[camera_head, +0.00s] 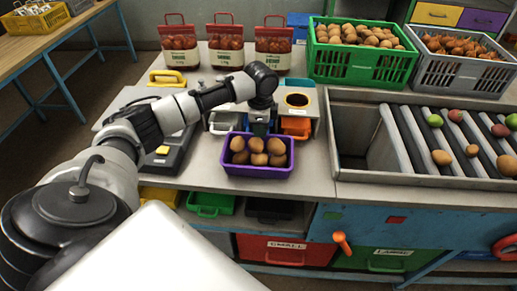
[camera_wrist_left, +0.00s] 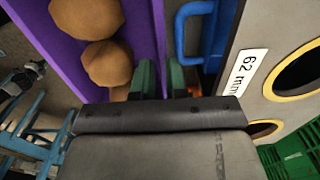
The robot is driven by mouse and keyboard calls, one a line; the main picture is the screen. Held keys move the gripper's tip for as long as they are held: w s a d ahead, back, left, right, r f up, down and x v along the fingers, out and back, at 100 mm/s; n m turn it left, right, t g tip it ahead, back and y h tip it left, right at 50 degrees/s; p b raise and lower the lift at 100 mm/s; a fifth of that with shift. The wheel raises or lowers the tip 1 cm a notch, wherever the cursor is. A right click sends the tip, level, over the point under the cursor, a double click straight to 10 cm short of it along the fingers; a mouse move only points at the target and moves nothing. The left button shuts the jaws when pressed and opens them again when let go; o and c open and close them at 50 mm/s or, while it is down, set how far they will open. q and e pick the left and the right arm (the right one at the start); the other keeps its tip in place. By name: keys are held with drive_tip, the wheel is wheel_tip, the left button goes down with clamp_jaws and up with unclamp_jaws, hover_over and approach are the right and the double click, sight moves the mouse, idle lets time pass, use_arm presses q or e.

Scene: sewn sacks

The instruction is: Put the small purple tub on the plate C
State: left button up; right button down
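The small purple tub (camera_head: 258,170), holding several brown potatoes, is at the front middle of the grey worktop in the head view. Its purple wall also shows in the left wrist view (camera_wrist_left: 157,25). My left gripper (camera_head: 261,128) reaches down at the tub's far wall. In the left wrist view its green fingertips (camera_wrist_left: 160,80) stand on either side of that wall, close against it. I cannot tell whether the tub touches the worktop. I can read no label C on any plate. My right gripper is not in view.
A dark flat device (camera_head: 170,160) lies left of the tub. Behind the tub stands a grey sizing stand with round holes (camera_head: 298,100) and coloured small bins. Red sacks (camera_head: 180,48), a green crate (camera_head: 350,72) and a grey crate (camera_head: 437,84) line the back. A roller conveyor (camera_head: 440,130) is right.

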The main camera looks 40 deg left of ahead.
sight(258, 156)
use_arm(q)
wheel_tip(258, 156, down, 4)
drive_tip(key=shift+r, duration=0.2)
clamp_jaws()
drive_tip(key=shift+r, duration=0.25)
